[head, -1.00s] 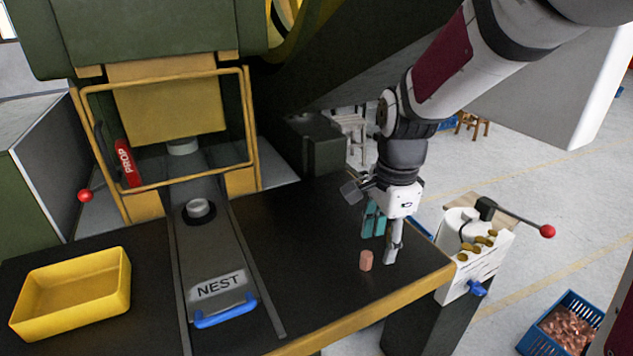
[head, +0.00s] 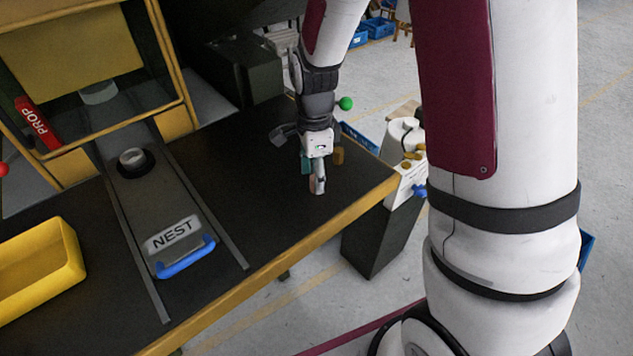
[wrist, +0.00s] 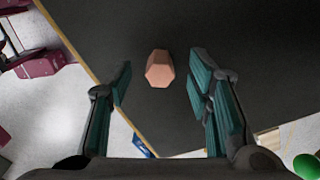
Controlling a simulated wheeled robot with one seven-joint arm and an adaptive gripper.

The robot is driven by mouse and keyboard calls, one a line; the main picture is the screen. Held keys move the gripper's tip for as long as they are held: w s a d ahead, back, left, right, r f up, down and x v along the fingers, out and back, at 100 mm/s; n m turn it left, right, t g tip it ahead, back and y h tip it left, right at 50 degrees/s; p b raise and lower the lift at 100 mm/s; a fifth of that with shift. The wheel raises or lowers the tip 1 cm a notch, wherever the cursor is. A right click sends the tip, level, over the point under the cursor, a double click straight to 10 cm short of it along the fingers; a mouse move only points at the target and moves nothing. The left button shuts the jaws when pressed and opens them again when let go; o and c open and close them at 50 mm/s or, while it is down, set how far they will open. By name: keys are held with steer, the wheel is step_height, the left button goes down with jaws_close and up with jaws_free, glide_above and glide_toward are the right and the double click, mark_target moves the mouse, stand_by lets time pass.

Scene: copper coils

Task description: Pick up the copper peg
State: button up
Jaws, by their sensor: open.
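The copper peg (wrist: 159,69) is a small pinkish-copper block standing on the dark table top (head: 262,185). My gripper's teal-padded fingers are apart and hold nothing. In the head view my gripper (head: 313,183) points down at the peg's place near the table's right end. Its fingers mostly hide the peg there, with only a sliver of pinkish colour showing.
A yellow tray (head: 72,262) stands at the left. A grey NEST slide (head: 165,210) with a blue handle lies in the middle. The table's yellow front edge (head: 290,240) runs close by. A white control box (head: 405,180) stands just beyond the right end.

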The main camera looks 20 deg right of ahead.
steer(key=shift+f, duration=0.45)
jaws_close()
steer(key=shift+r, duration=0.75)
step_height(320, 180, up, 2)
steer(key=shift+w+b, duration=0.1)
steer(key=shift+b, duration=0.3)
steer(key=s+r+p, duration=0.1)
steer(key=s+p, duration=0.1)
steer(key=s, duration=1.4)
steer(key=shift+s+r+p, duration=0.15)
steer(key=shift+r+p, duration=0.15)
steer(key=shift+p, duration=0.1)
